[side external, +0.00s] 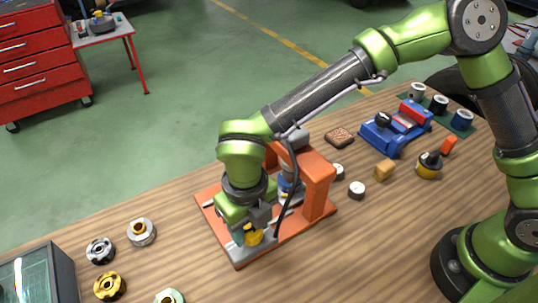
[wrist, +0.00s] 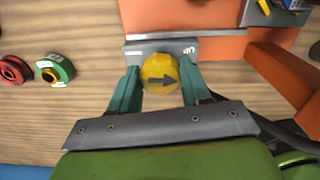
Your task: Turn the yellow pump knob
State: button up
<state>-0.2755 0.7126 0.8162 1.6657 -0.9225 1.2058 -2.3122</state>
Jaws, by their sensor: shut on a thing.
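The yellow pump knob (wrist: 160,74) is round with a dark arrow on its face, and in the wrist view the arrow points right. It sits at the grey front plate (wrist: 132,49) of the orange pump stand (side external: 319,180). My gripper (wrist: 160,88) has one teal finger on each side of the knob and is shut on it. In the side external view the knob (side external: 253,237) shows only in part below my gripper (side external: 247,228), at the front end of the stand's base. My gripper and wrist hide part of the stand there.
Bare wood lies front right.

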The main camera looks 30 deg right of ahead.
jog(key=m, duration=0.9)
jog(key=shift+s, duration=0.1)
jog(key=m, duration=0.4)
jog(key=shift+d, duration=0.1)
jog(key=m, duration=0.8)
jog(key=shift+s+m, duration=0.1)
jog(key=shift+m, duration=0.2)
jog(key=m, duration=0.4)
jog(key=shift+s, duration=0.1)
jog(key=m, duration=0.4)
jog(key=shift+m, duration=2.3)
